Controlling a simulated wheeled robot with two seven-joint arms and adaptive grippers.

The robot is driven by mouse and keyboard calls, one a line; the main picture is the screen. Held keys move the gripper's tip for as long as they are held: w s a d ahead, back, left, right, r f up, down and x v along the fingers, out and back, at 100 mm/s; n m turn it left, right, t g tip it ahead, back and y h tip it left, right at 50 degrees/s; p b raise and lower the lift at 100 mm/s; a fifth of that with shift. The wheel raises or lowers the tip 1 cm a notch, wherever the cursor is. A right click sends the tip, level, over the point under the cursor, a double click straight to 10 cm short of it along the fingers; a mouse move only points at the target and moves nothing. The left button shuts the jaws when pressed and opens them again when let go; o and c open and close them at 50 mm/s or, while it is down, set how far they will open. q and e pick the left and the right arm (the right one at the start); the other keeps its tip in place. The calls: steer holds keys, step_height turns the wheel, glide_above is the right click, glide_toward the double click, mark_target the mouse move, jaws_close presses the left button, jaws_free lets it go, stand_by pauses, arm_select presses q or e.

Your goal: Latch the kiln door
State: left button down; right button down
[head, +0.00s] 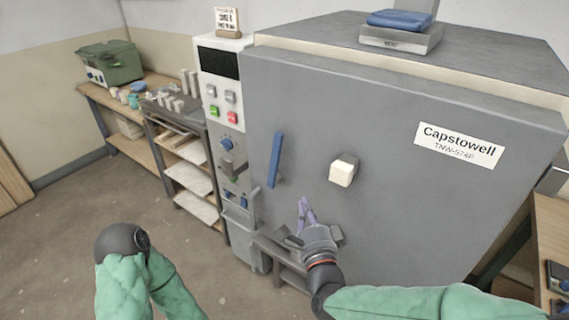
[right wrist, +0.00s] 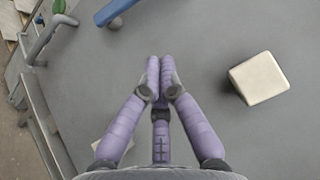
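The large grey kiln door (head: 400,220) fills the middle and right of the head view, with a "Capstowell" label. A cream band shows behind its top edge; I cannot tell whether it is fully closed. A blue bar handle (head: 274,160) stands near its left edge and shows at the top of the right wrist view (right wrist: 115,12). My right gripper (head: 305,207) is below the handle, before the door, fingers together (right wrist: 160,70) and empty. My left gripper is out of view.
A cream block (head: 342,171) sticks out from the door right of the handle. The control column (head: 208,62) has coloured buttons and a blue knob. A shelf cart (head: 190,180) and a workbench (head: 130,84) stand left. Floor at lower left is clear.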

steer(key=shift+r+m, duration=0.3)
steer(key=shift+r, duration=0.25)
steer(key=shift+w, duration=0.1)
steer(key=b, duration=0.2)
glide_toward(274, 162)
steer(key=w+d, duration=0.4)
steer(key=d, duration=0.1)
steer(key=shift+w+a+r+b, duration=0.1)
steer(key=shift+w+a+r, duration=0.25)
steer(key=shift+a, duration=0.25)
steer(key=shift+w+a+r+b, duration=0.15)
steer(key=shift+w+a+r, duration=0.1)
steer(key=shift+w+a, duration=0.25)
steer(key=shift+w+a+r+b, duration=0.1)
steer(key=shift+w+a+r, duration=0.25)
steer(key=shift+a, duration=0.3)
